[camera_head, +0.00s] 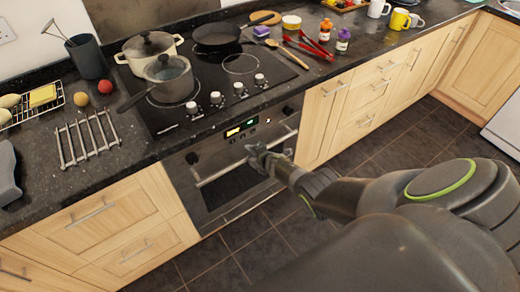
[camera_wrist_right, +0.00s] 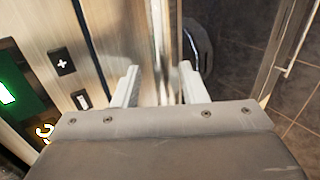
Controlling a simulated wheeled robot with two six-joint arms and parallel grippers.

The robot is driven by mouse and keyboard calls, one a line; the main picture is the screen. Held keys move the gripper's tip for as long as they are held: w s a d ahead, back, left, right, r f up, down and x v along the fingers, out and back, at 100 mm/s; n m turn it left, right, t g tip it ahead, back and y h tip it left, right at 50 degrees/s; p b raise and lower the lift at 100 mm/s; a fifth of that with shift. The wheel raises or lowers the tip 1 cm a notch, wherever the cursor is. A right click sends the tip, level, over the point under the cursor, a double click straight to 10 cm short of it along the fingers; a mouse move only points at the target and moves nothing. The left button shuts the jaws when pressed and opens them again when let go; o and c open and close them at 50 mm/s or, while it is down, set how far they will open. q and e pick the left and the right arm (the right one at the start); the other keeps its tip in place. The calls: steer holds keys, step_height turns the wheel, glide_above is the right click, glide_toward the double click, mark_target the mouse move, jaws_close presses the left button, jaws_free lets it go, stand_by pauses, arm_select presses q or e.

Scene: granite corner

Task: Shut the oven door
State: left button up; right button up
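The oven (camera_head: 228,160) is built in under the black hob. Its dark glass door (camera_head: 225,188) stands upright and looks close to flush with the front. I cannot tell whether a small gap is left. The silver handle bar (camera_head: 220,172) crosses the upper door. My right gripper (camera_head: 255,153) is at this handle, below the control panel, and hides part of it. In the right wrist view its two fingers (camera_wrist_right: 158,85) are apart, with a metal bar (camera_wrist_right: 161,45) running between them. Contact is unclear. My left gripper is not in view.
The control panel (camera_wrist_right: 50,85) with its lit display is close to the fingers. Pans (camera_head: 168,78) stand on the hob above. Wooden cabinets (camera_head: 365,100) flank the oven. The dark tiled floor (camera_head: 245,235) in front looks clear apart from my arm.

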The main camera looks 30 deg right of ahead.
steer(key=shift+s+r+p, duration=0.25)
steer(key=shift+r+p, duration=0.05)
steer(key=shift+p, duration=0.05)
steer(key=p+v, duration=1.3)
steer(key=v, duration=0.3)
steer(key=shift+s, duration=0.35)
